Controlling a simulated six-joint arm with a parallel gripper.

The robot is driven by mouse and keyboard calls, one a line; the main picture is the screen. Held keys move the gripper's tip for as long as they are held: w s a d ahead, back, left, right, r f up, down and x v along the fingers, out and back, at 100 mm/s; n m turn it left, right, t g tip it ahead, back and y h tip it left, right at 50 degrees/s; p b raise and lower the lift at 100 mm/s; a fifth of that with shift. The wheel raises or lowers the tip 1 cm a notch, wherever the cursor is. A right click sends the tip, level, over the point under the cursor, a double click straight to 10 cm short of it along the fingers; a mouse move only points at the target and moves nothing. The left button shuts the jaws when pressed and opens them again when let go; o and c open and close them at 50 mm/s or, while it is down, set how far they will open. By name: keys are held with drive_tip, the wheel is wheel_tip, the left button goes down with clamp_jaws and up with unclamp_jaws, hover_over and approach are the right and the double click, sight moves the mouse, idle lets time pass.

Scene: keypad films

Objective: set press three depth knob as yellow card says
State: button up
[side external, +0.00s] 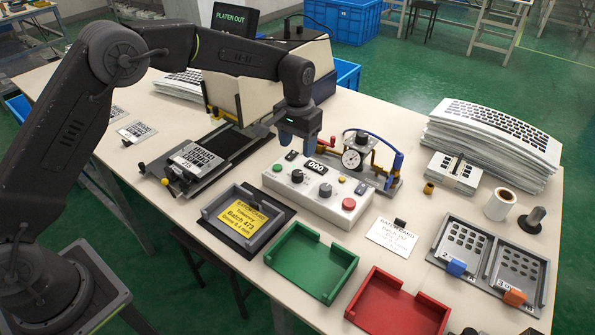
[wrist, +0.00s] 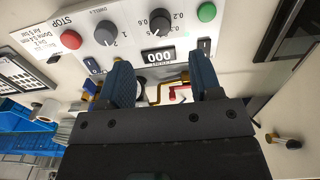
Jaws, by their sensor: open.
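The yellow card (side external: 240,219) lies in a grey tray at the front left; it reads "Batch 473" and seems to say "Dome 0.4 mm". The white control box (side external: 342,205) stands right of it. Its black knob beside the green button (side external: 277,168) has a scale with 0.2 and 0.6; this depth knob (side external: 297,176) also shows in the wrist view (wrist: 160,23). Its exact setting is unclear. My gripper (side external: 299,141) is open and empty above the box's back edge; in the wrist view its blue fingers (wrist: 163,85) are apart, clear of the knob.
A second knob (wrist: 106,33), a red STOP button (wrist: 71,40) and a 000 counter (wrist: 158,57) share the panel. A dial gauge (side external: 352,157) with red and blue levers stands behind the box. Green (side external: 343,280) and red (side external: 385,316) trays lie in front.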

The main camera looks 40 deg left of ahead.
sight(297, 172)
wheel_tip(297, 172, down, 9)
drive_tip(key=shift+f, duration=0.15)
idle(0.4)
drive_tip(key=c, duration=0.9)
